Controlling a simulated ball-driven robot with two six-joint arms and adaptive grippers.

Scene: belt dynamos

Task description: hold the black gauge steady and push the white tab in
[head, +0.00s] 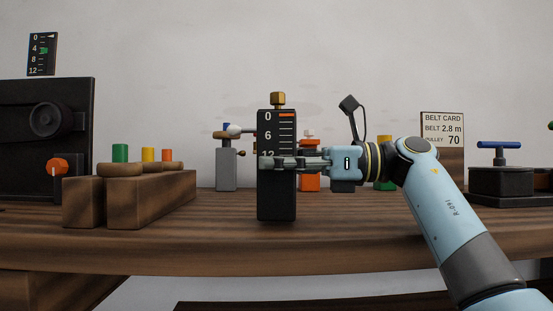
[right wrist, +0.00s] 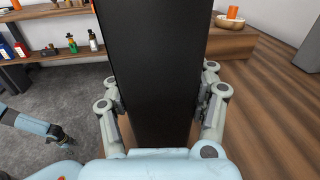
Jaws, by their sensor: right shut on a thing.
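The black gauge (head: 277,200) stands upright on the wooden bench near its front edge. It has a brass knob on top, white numbers, and an orange mark by the 0. My right gripper (head: 277,163) reaches in from the right and is shut around the gauge's middle, covering part of the scale. In the right wrist view the dark gauge body (right wrist: 152,75) lies between the two fingers (right wrist: 158,105).
Wooden blocks (head: 136,200) with coloured pegs stand left of the gauge. A grey device (head: 226,174) and an orange one (head: 309,184) stand behind it. A black device with a blue handle (head: 499,145) is at the right. The front bench strip between is mostly clear.

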